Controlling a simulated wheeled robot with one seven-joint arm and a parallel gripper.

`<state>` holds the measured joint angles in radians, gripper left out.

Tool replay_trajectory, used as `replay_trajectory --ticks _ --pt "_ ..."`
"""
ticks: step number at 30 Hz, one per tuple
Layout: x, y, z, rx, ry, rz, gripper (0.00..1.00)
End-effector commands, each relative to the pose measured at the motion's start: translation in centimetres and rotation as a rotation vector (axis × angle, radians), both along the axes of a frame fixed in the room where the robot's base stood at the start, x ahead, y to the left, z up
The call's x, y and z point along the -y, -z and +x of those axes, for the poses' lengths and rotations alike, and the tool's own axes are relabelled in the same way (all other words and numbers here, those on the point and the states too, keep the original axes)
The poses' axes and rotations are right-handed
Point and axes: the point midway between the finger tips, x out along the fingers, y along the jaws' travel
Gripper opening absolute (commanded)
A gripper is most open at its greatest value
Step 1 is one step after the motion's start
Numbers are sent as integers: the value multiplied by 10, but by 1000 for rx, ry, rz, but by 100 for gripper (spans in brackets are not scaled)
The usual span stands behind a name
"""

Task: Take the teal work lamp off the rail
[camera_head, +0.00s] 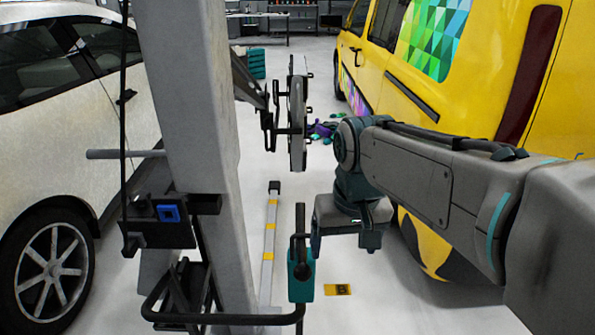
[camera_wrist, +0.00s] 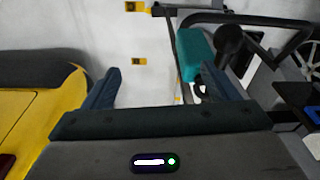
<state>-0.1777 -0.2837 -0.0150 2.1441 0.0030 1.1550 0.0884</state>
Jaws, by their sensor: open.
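The teal work lamp (camera_head: 301,278) has a teal body with a black upper part. It stands upright at the end of the black tubular rail (camera_head: 232,319), low in the middle of the head view. In the wrist view the teal lamp (camera_wrist: 196,52) is up and right of centre, partly behind the right finger. My gripper (camera_head: 343,243) is open and empty, just right of the lamp and a little higher in the head view. In the wrist view my gripper (camera_wrist: 160,78) has its fingers wide apart, with bare floor between them.
A grey post (camera_head: 195,130) with a black bracket stands left, beside a white car (camera_head: 60,140). A yellow van (camera_head: 460,90) stands close on the right. A floor bar with yellow marks (camera_head: 269,240) lies behind the lamp. The floor between is mostly clear.

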Motion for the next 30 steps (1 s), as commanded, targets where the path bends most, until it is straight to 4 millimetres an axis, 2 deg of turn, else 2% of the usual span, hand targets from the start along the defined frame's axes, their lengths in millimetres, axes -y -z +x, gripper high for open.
replay_trajectory --ticks 1,6,9,13,17,20,30 --pt "-12 -16 11 -20 -20 -1 81" --pt "-45 -50 35 -82 -64 -10 81" --pt "-59 -62 44 -107 -81 -16 81" --pt "-67 -67 48 -123 -89 -21 81" --pt "-69 -57 48 -127 -90 -21 81" --pt "-68 -42 48 -128 -89 -23 81" --pt "-69 25 47 -128 -88 -22 81"
